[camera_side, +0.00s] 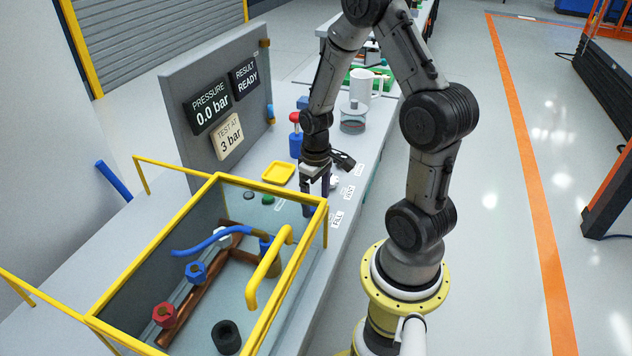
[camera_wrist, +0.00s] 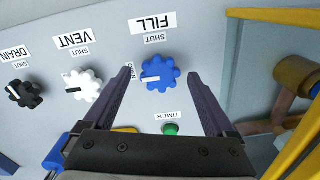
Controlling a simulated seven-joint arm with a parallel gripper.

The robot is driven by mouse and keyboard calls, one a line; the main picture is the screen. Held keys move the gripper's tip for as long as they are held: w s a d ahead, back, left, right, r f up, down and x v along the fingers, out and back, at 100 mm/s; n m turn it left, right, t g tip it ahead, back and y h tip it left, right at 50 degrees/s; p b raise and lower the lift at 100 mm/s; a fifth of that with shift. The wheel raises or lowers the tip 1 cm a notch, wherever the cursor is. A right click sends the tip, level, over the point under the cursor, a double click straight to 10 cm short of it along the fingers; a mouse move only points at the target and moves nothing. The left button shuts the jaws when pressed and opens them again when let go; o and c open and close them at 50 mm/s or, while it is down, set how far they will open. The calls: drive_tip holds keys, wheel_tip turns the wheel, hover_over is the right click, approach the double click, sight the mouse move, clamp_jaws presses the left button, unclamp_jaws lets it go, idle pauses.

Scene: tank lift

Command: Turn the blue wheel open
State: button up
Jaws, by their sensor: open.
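The blue wheel (camera_wrist: 158,73) is a lobed knob on a pale panel in the wrist view. It sits below an upside-down FILL label, with a small SHUT label beside it. A short pale mark shows on its left part. My gripper (camera_wrist: 160,76) is open, with one dark finger on each side of the wheel in that view. Both fingers look clear of its rim; how far above the panel they are is hard to tell. In the side view, my gripper (camera_side: 317,193) points down near the FILL label (camera_side: 337,219) at the bench edge, and the wheel cannot be made out there.
A white VENT wheel (camera_wrist: 83,87) and a black DRAIN wheel (camera_wrist: 24,94) lie left of the blue one. A green button (camera_wrist: 171,129) is close below it. A yellow-framed tank (camera_side: 210,240) stands beside my gripper. A board (camera_side: 215,95) reads 0.0 bar, READY.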

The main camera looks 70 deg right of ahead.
wheel_tip(320, 180, up, 13)
idle(0.4)
drive_tip(key=shift+a+r, duration=0.1)
drive_tip(key=a+r+n+t, duration=0.3)
drive_tip(key=a+r, duration=0.5)
drive_tip(key=a, duration=0.1)
drive_tip(key=s+a+r+t, duration=0.2)
drive_tip(key=s+a, duration=0.4)
drive_tip(key=s, duration=0.2)
drive_tip(key=shift+a+r+t, duration=0.15)
drive_tip(key=shift+a+t, duration=0.15)
drive_tip(key=shift+a, duration=0.1)
